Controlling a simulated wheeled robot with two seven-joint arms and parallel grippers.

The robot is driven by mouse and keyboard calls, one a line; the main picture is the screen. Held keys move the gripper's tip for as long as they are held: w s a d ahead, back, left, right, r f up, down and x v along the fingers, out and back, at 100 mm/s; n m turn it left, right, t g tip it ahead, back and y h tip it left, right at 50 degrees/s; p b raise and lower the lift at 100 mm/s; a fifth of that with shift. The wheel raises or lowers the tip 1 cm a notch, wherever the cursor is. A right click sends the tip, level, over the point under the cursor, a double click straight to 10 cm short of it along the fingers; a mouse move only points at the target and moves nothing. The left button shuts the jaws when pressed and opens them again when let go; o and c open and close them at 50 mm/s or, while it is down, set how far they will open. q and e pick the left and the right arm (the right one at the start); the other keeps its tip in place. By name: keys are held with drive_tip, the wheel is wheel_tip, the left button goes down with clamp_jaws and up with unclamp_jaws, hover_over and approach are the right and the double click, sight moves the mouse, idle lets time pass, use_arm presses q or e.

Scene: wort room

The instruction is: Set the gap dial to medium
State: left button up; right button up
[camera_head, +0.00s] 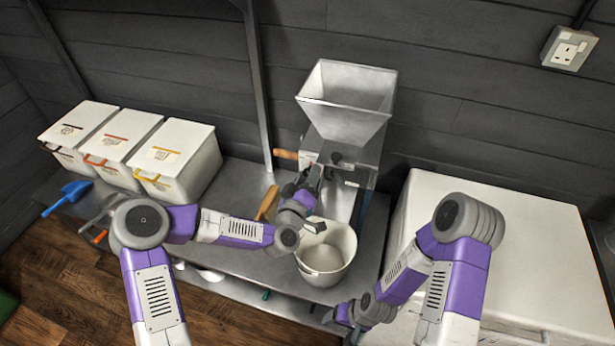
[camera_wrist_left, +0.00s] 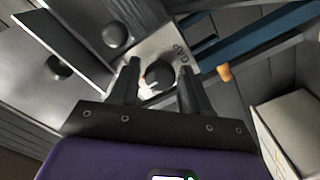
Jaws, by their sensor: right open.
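The mill (camera_head: 345,125) has a square metal hopper and stands on the metal bench against the back wall. In the left wrist view the gap dial (camera_wrist_left: 159,74) is a dark round knob on a pale plate marked GAP. My left gripper (camera_head: 314,176) is at the mill's front; in the wrist view its two fingers (camera_wrist_left: 158,72) stand apart on either side of the dial. Contact with the dial cannot be told. The dial's setting is not readable, and the gripper mostly hides it in the head view. My right gripper (camera_head: 338,318) is open and empty, low beside the white chest.
A white bucket (camera_head: 338,238) stands on the bench below my left gripper. Three white lidded bins (camera_head: 181,152) and a blue scoop (camera_head: 68,194) are at the left. A big white chest (camera_head: 500,205) fills the right. A wall socket (camera_head: 567,48) is at upper right.

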use_arm(q)
drive_tip(key=shift+o, duration=0.7)
drive_tip(key=p+v, duration=0.1)
drive_tip(key=v, duration=0.6)
drive_tip(key=shift+s, duration=0.25)
drive_tip(key=shift+a, duration=0.1)
